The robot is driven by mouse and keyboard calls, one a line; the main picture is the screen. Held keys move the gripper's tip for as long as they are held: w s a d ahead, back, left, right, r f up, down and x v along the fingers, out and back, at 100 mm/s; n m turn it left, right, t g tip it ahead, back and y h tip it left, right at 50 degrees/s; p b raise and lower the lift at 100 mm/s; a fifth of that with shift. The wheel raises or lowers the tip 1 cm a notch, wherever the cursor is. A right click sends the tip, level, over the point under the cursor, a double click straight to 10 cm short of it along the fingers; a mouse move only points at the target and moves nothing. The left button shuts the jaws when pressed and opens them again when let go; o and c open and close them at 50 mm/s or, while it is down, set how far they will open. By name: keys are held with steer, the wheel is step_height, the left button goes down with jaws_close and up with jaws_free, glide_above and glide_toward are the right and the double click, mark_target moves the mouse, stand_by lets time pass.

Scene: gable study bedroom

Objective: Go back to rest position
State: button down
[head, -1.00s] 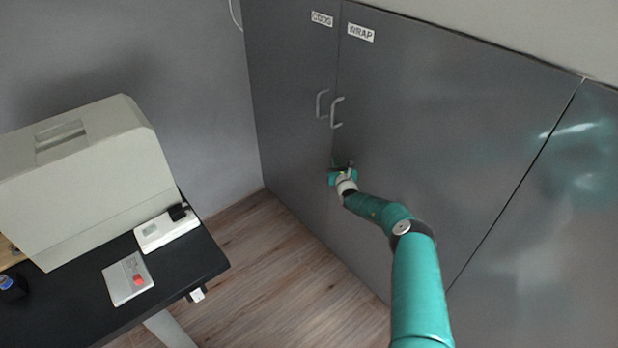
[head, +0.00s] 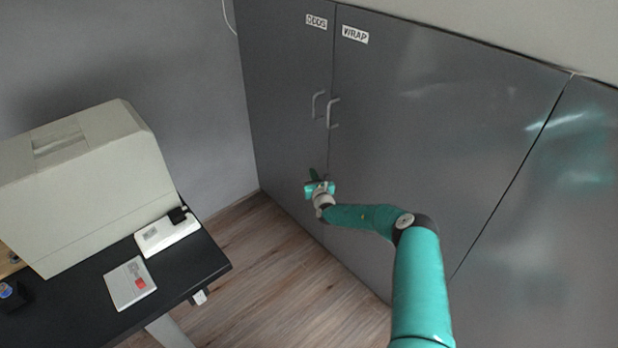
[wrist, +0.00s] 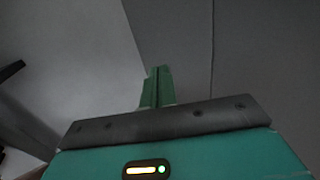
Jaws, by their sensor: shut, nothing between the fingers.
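My gripper (head: 315,176) is at the end of my teal arm, in front of the grey cabinet (head: 430,110) and below its two door handles. It is shut and holds nothing. In the wrist view its fingers (wrist: 157,85) stand together as one green upright shape, with the cabinet front and a pale wall behind. The cabinet doors labelled ODDS (head: 316,21) and WRAP (head: 355,34) look closed. My gripper is apart from both handles (head: 318,104) (head: 333,113).
At the left a black desk (head: 207,262) carries a large beige machine (head: 90,185), a white box (head: 166,234) and a flat grey box with a red patch (head: 129,284). Bare wooden floor (head: 265,265) lies between desk and cabinet. A grey wall (head: 190,80) is behind.

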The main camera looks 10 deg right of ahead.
steer(key=s+a+r+n+g+y, duration=0.1)
steer(key=s+a+r+n+y, duration=0.1)
steer(key=a+r+n+y, duration=0.6)
steer(key=s+a+r+n+g+y, duration=0.1)
steer(key=s+a+r+n+y, duration=0.3)
steer(key=a+r, duration=0.6)
steer(key=s+a+r+n+g+y, duration=0.2)
steer(key=s+a+r+n+g, duration=0.75)
steer(key=s+r+n, duration=0.35)
steer(key=s+d+r+n+g+h, duration=0.2)
steer(key=s+r+n+h, duration=0.15)
steer(key=s, duration=0.55)
steer(key=s+d+r+n+g+h, duration=0.25)
steer(key=s+n, duration=0.25)
steer(key=s, duration=0.4)
steer(key=s+d+r+n+t+h, duration=0.1)
steer(key=s+d+h, duration=0.3)
steer(key=s+d, duration=0.3)
steer(key=s+d+r+n+t+h, duration=0.1)
steer(key=s+d+h, duration=0.3)
steer(key=s+d, duration=0.4)
steer(key=s+t, duration=0.1)
steer(key=s, duration=0.4)
steer(key=shift+d+r+t, duration=0.15)
steer(key=shift+t, duration=0.15)
